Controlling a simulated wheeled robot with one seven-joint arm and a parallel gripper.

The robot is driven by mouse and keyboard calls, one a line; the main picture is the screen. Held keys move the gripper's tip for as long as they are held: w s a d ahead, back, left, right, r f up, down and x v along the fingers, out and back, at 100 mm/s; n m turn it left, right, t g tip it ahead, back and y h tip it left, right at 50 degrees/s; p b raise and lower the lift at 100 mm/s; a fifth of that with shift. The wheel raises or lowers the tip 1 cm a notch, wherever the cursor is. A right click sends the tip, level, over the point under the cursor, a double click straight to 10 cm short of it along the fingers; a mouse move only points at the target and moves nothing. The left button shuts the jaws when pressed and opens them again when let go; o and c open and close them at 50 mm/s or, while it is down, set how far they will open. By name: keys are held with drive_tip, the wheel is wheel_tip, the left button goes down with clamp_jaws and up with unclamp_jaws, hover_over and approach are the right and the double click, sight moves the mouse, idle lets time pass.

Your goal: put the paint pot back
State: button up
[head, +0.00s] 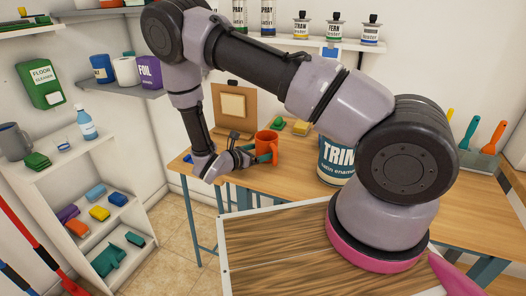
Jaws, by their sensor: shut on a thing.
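My gripper (266,155) is over the far left part of the wooden workbench, at an orange mug-like pot (267,138). Its fingers are closed at the pot's lower side, and I take it to be shut on this pot. Part of the pot is hidden by the fingers. I cannot tell whether it touches the bench. A large paint can labelled TRIM satin enamel (335,160) stands on the bench, partly behind my arm.
A small easel-like board (234,104) stands behind the pot, with yellow and green blocks (301,127) beside it. A wood-grain panel (270,245) lies nearer me. Shelving (75,165) with bottles and sponges is at left. Scrapers (470,130) stand at right.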

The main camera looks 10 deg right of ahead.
drive_tip(key=shift+f, duration=0.1)
drive_tip(key=o, duration=1.4)
drive_tip(key=shift+c, duration=0.2)
drive_tip(key=shift+s+a, duration=0.1)
drive_tip(key=shift+a, duration=0.1)
drive_tip(key=v, duration=1.1)
drive_tip(key=shift+s+a+r, duration=0.2)
drive_tip(key=shift+r, duration=0.1)
drive_tip(key=s+d+r+m+g+y, duration=0.2)
drive_tip(key=d+r+m+g+y, duration=0.15)
drive_tip(key=d+r+m, duration=0.5)
drive_tip(key=s+d+r+m+g+y, duration=0.25)
drive_tip(key=r+m+g, duration=0.3)
drive_tip(key=r, duration=0.65)
drive_tip(key=s+d+r+m+t+y, duration=0.3)
drive_tip(key=r+m, duration=0.4)
drive_tip(key=r, duration=0.3)
drive_tip(key=s+d+r+m+t+y, duration=0.2)
drive_tip(key=s+r+m+t+y, duration=0.3)
drive_tip(key=s+r+m+y, duration=0.1)
wheel_tip(320, 180, up, 4)
drive_tip(key=shift+s+d+f+m+y, duration=0.1)
drive_tip(key=shift+s+d+m+y, duration=0.25)
drive_tip(key=shift+s+m, duration=0.6)
